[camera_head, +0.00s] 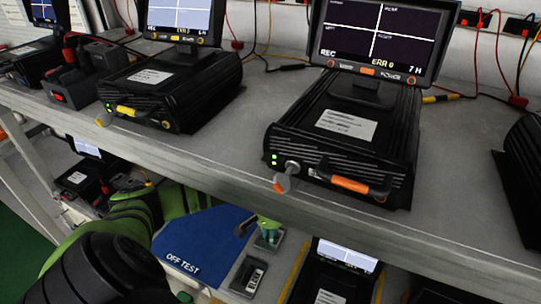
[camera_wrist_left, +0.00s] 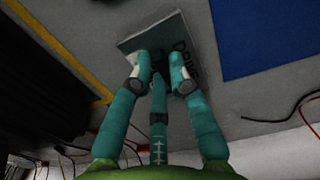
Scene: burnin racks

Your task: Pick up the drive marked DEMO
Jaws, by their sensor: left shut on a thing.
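A flat grey drive (camera_wrist_left: 163,28) with dark lettering shows in the left wrist view; the fingers cover part of the lettering, so I cannot read it fully. My left gripper (camera_wrist_left: 162,62) has its teal fingers shut on this drive. In the head view the left gripper (camera_head: 268,233) shows small and partly hidden on the lower shelf, to the right of the blue mat. A second small drive (camera_head: 248,277) with a pale label lies just in front of it. I cannot tell whether the held drive touches the shelf. My right gripper is not in view.
A blue mat marked OFF TEST (camera_head: 207,246) lies on the lower shelf. The upper shelf (camera_head: 235,160) overhangs it and carries black recorders (camera_head: 345,130) with screens and cables. Another recorder (camera_head: 335,280) stands on the lower shelf to the right, by yellow tape.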

